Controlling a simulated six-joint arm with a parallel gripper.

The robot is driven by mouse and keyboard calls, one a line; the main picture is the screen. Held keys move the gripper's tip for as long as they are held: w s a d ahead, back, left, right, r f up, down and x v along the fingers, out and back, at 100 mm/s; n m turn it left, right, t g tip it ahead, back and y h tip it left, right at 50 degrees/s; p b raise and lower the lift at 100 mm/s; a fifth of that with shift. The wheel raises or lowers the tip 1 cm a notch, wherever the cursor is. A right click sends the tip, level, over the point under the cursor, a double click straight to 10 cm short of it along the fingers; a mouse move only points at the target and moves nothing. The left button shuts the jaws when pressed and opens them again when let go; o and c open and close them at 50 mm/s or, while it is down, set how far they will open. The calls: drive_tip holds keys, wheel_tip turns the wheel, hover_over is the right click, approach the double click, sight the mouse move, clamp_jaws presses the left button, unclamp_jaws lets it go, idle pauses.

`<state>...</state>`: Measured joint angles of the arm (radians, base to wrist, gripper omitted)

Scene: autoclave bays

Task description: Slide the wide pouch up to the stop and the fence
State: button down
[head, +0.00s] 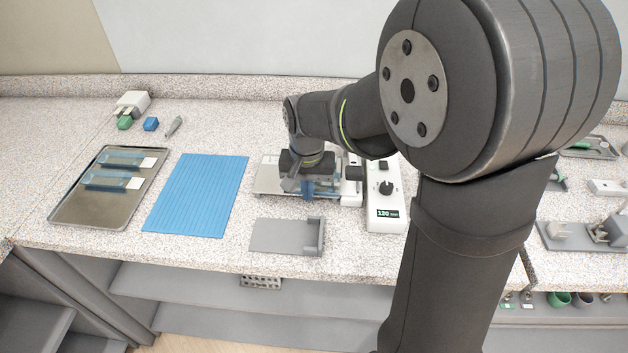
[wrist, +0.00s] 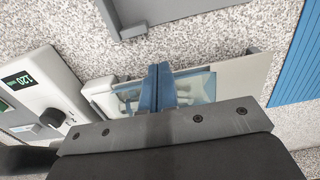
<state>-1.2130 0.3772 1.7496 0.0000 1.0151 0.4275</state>
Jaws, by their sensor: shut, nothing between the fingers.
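The wide pouch (wrist: 203,87), clear and bluish with pale contents, lies flat on a light metal plate (wrist: 243,72) in the wrist view. The same plate (head: 267,182) shows in the head view, where my arm and gripper mostly hide the pouch. My gripper (wrist: 160,78) is shut and empty, its blue fingers down over the pouch; it also shows in the head view (head: 308,189). I cannot tell whether the fingertips touch the pouch. A pale raised block (wrist: 100,92) stands at the plate's left end in the wrist view, near the pouch's end. I cannot tell stop from fence.
A white sealer unit (head: 386,196) with a knob and "120" display stands beside the plate. A grey L-edged fixture (head: 280,235) lies in front. A blue mat (head: 197,195) and a metal tray (head: 72,210) with two pouches (head: 117,170) lie to the left.

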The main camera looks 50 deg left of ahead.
drive_tip(key=shift+w+a, duration=0.85)
idle(0.8)
drive_tip(key=shift+s+d, duration=0.25)
drive_tip(key=shift+s, duration=0.05)
wheel_tip(320, 180, up, 7)
idle(1.1)
drive_tip(key=shift+f, duration=0.1)
drive_tip(key=shift+f, duration=3.4)
drive_tip(key=shift+r, duration=0.15)
